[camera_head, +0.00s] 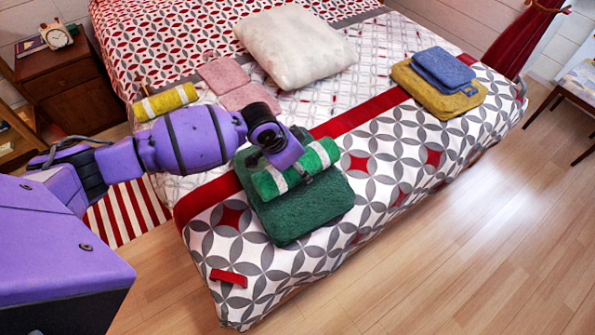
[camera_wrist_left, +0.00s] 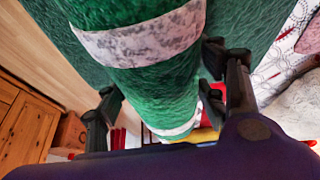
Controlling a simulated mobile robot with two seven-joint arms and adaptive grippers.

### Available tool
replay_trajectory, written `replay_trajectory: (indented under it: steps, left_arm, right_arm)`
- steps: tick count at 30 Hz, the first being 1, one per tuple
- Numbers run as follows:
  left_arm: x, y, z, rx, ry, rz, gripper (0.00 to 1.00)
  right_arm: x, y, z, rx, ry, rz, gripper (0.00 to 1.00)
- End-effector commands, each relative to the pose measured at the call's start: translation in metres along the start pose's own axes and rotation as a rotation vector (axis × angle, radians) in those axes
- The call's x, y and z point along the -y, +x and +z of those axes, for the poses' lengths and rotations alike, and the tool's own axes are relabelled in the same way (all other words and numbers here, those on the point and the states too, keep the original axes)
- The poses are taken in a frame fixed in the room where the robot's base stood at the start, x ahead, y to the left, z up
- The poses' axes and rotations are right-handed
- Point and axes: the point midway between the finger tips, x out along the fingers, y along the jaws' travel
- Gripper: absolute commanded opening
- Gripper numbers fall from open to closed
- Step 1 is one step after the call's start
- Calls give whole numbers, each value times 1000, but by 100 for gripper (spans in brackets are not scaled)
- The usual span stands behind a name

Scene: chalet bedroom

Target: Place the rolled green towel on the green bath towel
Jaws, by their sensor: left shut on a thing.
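The rolled green towel (camera_head: 297,168) has white bands and lies across the upper part of the green bath towel (camera_head: 315,211), which is folded flat near the foot of the bed. I cannot tell whether the roll rests fully on it or is held just above. My left gripper (camera_head: 296,165) is shut on the rolled green towel. In the left wrist view the roll (camera_wrist_left: 150,82) sits between the two dark fingers (camera_wrist_left: 160,105), with the bath towel (camera_wrist_left: 66,42) behind it. The right gripper is not in view.
A rolled yellow towel (camera_head: 165,101), pink folded towels (camera_head: 225,74) and a white pillow (camera_head: 295,42) lie on the bed. A blue towel (camera_head: 443,69) lies on a mustard towel (camera_head: 437,97) at the right. A red item (camera_head: 228,278) lies near the bed's front corner.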

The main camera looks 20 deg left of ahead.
Motion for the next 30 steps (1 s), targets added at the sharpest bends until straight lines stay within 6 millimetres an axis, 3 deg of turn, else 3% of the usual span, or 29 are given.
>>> replay_trajectory:
  steps: [3,6,17,18,21,30]
  left_arm:
    - [-2,20,8,3,-2,4,33]
    - [-1,29,12,1,-1,1,33]
    - [-1,32,12,-1,0,1,33]
    - [-1,31,13,-1,0,1,68]
    - [-1,31,13,0,0,1,82]
    - [-1,31,13,0,0,1,83]
  right_arm:
    - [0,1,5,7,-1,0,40]
    - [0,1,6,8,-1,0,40]
    - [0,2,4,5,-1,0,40]
    - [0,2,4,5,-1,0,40]
    - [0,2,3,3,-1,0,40]
    - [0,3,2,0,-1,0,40]
